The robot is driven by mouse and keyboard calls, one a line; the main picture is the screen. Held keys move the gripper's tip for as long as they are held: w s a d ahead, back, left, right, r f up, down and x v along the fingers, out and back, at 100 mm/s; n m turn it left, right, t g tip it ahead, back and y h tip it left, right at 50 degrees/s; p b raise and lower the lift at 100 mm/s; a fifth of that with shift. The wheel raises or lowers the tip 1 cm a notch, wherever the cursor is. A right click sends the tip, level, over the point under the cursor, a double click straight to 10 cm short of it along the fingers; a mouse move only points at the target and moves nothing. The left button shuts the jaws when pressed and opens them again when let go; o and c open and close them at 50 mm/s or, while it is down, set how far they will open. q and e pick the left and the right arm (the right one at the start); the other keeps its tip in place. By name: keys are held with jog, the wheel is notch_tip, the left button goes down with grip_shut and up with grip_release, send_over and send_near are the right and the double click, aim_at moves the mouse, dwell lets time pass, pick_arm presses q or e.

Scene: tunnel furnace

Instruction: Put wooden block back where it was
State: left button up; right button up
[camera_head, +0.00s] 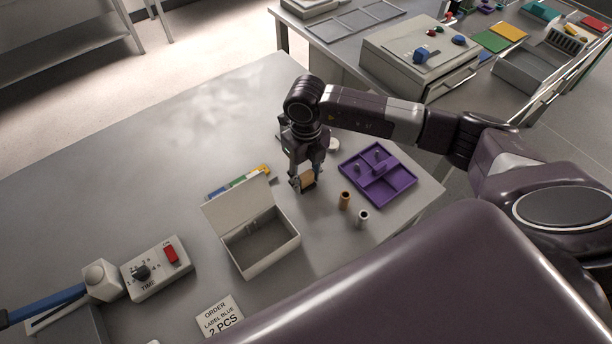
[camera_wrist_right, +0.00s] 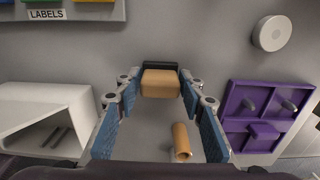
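The wooden block (camera_head: 308,181) is a small tan block at the fingertips of my right gripper (camera_head: 304,182), over the grey table. In the right wrist view, the block (camera_wrist_right: 160,84) sits between the far ends of the two blue-padded fingers (camera_wrist_right: 160,92), which appear closed on its sides. A black piece shows just behind it. I cannot tell whether the block touches the table. My left gripper is not in view.
An open white box (camera_head: 262,241) stands left of the gripper; colored labels (camera_head: 238,181) lie behind it. A purple divided tray (camera_head: 377,174) and two small cylinders (camera_head: 344,200) are to the right. A timer box (camera_head: 157,267) and order card (camera_head: 220,315) are nearer. The left table is clear.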

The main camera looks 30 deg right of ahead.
aim_at(306, 174)
jog(key=shift+o, duration=1.1)
jog(key=shift+r, duration=0.2)
jog(key=shift+w+r, duration=0.1)
jog(key=shift+r, duration=0.2)
notch_tip(306, 174, up, 11)
jog(key=b, duration=0.3)
jog(key=shift+r+b, duration=0.15)
jog(key=shift+b, duration=0.15)
